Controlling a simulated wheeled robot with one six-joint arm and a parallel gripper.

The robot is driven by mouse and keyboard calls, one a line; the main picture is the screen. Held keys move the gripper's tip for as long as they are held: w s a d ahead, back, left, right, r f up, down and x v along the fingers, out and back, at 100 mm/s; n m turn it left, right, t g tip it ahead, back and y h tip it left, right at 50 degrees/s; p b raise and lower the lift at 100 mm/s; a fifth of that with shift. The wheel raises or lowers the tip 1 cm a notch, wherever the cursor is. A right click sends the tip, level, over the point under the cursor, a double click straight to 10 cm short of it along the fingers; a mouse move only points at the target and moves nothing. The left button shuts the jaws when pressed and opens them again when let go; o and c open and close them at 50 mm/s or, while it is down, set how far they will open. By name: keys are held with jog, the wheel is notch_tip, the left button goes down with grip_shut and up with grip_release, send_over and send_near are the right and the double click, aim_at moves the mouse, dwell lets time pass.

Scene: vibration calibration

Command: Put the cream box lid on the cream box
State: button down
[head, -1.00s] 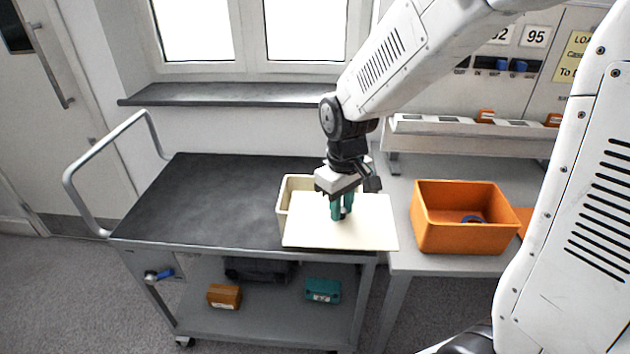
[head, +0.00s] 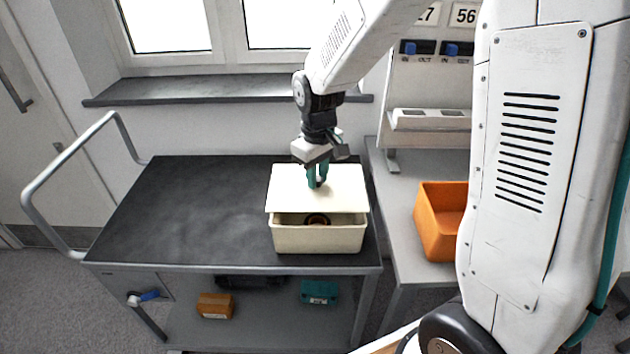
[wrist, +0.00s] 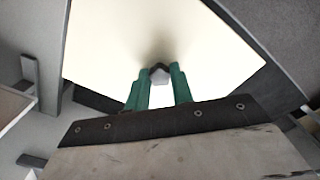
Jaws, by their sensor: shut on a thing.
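The cream box lid (head: 340,192) is a flat pale panel, held level above the cream box. My gripper (head: 317,177) is shut on a part at the middle of the lid's top, and its green fingers also show in the wrist view (wrist: 160,88). The cream box (head: 320,239) stands on the dark cart top near its right end. The lid covers the rear of the box from this view. A gap at the front shows a dark round thing (head: 317,219) inside. In the wrist view the lid (wrist: 165,35) fills the upper middle and hides the box.
The cart's dark top (head: 190,210) is clear to the left of the box. An orange bin (head: 437,222) stands on the grey bench to the right. A wall and window sill (head: 230,88) lie behind. An orange box and a teal box (head: 319,292) sit on the lower shelf.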

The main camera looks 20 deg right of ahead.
aim_at(318, 181)
jog(key=shift+s+f, duration=0.2)
jog(key=shift+f, duration=0.35)
jog(key=shift+s+f, duration=0.15)
jog(key=shift+f, duration=0.85)
jog(key=shift+f, duration=0.1)
jog(key=shift+f, duration=0.4)
jog(key=c, duration=1.2)
grip_release()
